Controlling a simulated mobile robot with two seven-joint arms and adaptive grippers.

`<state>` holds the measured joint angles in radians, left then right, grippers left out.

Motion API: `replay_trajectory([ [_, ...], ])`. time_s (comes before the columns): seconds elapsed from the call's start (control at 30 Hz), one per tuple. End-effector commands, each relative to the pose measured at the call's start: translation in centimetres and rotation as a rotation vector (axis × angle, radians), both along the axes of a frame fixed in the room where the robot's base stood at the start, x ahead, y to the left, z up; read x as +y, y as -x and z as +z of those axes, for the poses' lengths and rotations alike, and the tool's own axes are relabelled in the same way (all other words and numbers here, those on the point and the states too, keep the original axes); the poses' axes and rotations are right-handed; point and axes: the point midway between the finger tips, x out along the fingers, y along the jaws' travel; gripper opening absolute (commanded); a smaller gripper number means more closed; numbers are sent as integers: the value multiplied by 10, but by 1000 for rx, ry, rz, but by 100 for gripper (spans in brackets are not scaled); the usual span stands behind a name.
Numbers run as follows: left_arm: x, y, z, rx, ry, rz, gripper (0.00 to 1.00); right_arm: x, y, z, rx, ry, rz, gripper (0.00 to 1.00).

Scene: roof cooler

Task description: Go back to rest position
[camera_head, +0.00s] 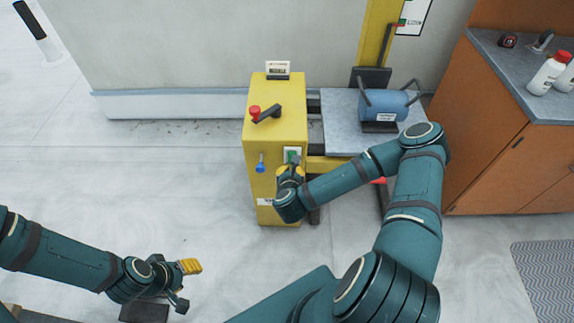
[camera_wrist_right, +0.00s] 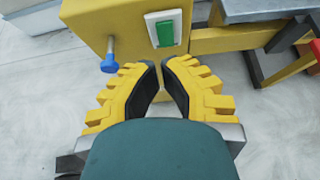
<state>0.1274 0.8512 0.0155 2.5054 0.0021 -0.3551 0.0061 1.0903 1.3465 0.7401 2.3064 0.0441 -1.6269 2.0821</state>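My right gripper (camera_head: 291,172) is at the front of the yellow machine housing (camera_head: 264,200), just below the green rocker switch in its white plate. In the right wrist view its yellow fingers (camera_wrist_right: 161,72) lean together at the tips with a narrow gap and nothing between them. The green switch (camera_wrist_right: 165,33) shows just beyond the fingertips. Whether they touch it I cannot tell. My left gripper (camera_head: 190,285) is low at the left, over the floor, with its fingers apart and nothing seen between them.
A blue knob (camera_wrist_right: 109,64) sticks out left of the switch. A red knob (camera_head: 254,111) and black lever are on the housing top. A platform (camera_head: 345,140) carries a blue cylinder (camera_head: 384,105). An orange cabinet (camera_head: 500,150) stands right. Open floor (camera_head: 170,200) lies left.

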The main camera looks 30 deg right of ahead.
Motion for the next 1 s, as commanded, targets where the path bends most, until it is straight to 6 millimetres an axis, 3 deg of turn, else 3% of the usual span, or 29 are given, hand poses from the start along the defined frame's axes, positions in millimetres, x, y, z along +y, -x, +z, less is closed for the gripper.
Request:
replay_trajectory([
  [0.23, 0, 0, 0, 0, 0, 0, 46, 1, 0, 0, 1, 2, 5, 0],
  [0.37, 0, 0, 0, 0, 0, 0, 46, 18, -4, -1, 45, 58, 123, 0],
  [0.53, 0, 0, 0, 0, 0, 0, 46, 79, -4, -6, 200, 305, 580, 0],
  [0.7, 0, 0, 0, 0, 0, 0, 46, 140, 18, -15, 334, 666, 1150, 0],
  [0.83, 0, 0, 0, 0, 0, 0, 46, 169, 44, -19, 382, 959, 1564, 0],
  [1.0, 0, 0, 0, 0, 0, 0, 46, 189, 84, -18, 361, 1343, 2074, 0],
])
